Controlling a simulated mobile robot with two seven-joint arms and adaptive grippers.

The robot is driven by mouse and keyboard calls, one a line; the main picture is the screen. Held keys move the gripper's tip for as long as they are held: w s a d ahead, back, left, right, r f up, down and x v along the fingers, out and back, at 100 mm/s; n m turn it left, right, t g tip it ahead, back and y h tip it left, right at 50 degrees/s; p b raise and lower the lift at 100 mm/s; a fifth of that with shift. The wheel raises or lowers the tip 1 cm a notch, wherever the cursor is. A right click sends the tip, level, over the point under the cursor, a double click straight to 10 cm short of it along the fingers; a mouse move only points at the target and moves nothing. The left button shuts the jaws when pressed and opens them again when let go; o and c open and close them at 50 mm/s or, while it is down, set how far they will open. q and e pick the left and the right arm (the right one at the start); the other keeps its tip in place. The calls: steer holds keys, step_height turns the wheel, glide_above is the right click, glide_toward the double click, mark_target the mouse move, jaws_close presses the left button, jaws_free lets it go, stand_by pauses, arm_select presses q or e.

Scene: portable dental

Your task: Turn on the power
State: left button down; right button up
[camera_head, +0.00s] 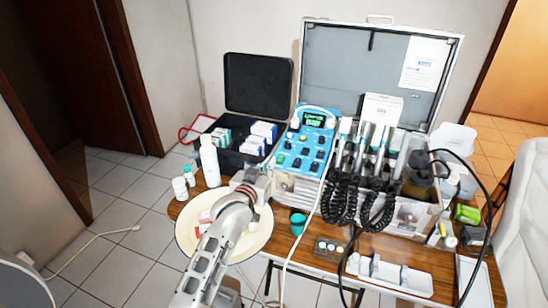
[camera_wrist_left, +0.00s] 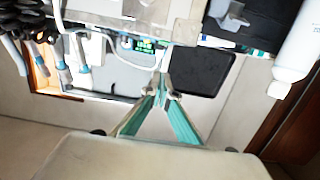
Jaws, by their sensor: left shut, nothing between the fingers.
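The portable dental unit is an open metal case (camera_head: 305,58) on a wooden table. Its blue control panel (camera_head: 325,120) carries several knobs and a small display (camera_head: 314,118) with green lit characters. The display also shows, upside down, in the left wrist view (camera_wrist_left: 144,45). My left gripper (camera_head: 262,174) is left of and in front of the panel, above a round cream tray, apart from the panel. In the left wrist view its fingertips (camera_wrist_left: 161,92) meet, with nothing between them. I cannot make out which control is the power switch. My right gripper is not in view.
Several handpieces with black coiled cords (camera_head: 372,200) hang right of the panel. A black box (camera_head: 258,84) with cartons stands behind left; a white bottle (camera_head: 210,160) is beside it.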

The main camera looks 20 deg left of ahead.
arm_select(q)
steer(key=shift+s+r, duration=0.15)
steer(key=shift+s, duration=1.75)
steer(key=s+a+f+m+g+y, duration=0.2)
steer(key=s+a+f+g, duration=0.15)
steer(key=s, duration=0.75)
steer(key=s+a+f+m+g+y, duration=0.1)
steer(key=s+a+f+m+g, duration=0.3)
steer(key=s, duration=0.7)
steer(key=s+a+f+m+g+y, duration=0.1)
steer(key=s+a+f+g+y, duration=0.15)
steer(key=s+a, duration=0.65)
steer(key=s+d+f+n+t+h, duration=0.1)
steer(key=d+f+n+t+h, duration=0.2)
steer(key=d+f, duration=1.4)
steer(key=shift+s+d+t+h, duration=0.3)
steer(key=shift+t+h, duration=0.2)
steer(key=shift+h, duration=1.45)
